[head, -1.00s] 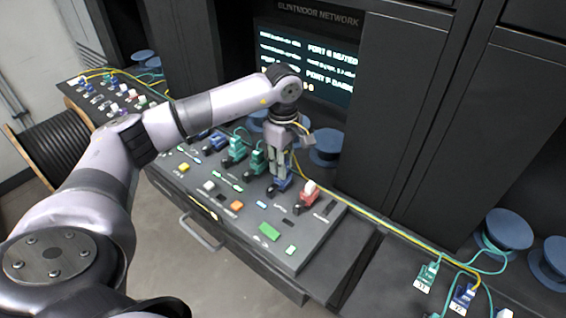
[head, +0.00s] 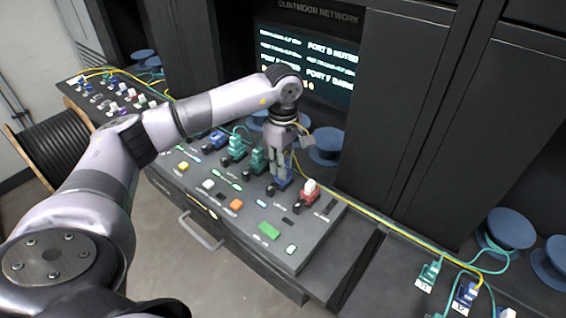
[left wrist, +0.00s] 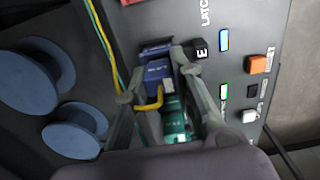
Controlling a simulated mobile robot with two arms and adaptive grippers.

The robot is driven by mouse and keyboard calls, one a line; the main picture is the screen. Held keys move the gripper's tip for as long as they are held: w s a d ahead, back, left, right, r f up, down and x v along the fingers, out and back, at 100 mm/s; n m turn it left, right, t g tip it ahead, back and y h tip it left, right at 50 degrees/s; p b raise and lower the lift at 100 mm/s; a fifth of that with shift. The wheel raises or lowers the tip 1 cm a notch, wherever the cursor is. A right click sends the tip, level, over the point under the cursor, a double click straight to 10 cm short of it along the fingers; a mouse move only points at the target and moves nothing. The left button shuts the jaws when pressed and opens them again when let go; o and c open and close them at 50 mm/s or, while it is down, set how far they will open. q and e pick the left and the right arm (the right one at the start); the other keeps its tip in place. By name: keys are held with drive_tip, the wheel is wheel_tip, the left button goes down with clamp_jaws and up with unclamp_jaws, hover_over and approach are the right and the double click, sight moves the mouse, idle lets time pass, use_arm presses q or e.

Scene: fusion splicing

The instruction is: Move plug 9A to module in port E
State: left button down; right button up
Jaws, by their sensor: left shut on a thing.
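My left gripper (head: 281,176) is low over the console, above the row of ports. In the left wrist view its fingers (left wrist: 160,62) are shut on a blue plug (left wrist: 158,72) with a yellow cable loop at its rear. I take this for plug 9A; its label is too blurred to read. A darker blue module (left wrist: 155,50) is right at the plug's front, beside the black block marked E (left wrist: 201,52). In the head view the blue parts (head: 285,184) are mostly hidden by the fingers. I cannot tell how deep the plug sits. My right gripper is out of view.
Teal modules (head: 258,158) stand left of the gripper, and a red and white one (head: 309,190) stands close on its right. Yellow and green cables (head: 385,235) run behind the console. Blue spools (head: 327,147) stand behind. A screen (head: 308,65) is at the back.

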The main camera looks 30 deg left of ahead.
use_arm(q)
drive_tip(key=shift+f, duration=0.15)
drive_tip(key=c, duration=1.3)
unclamp_jaws()
wheel_tip(320, 180, up, 12)
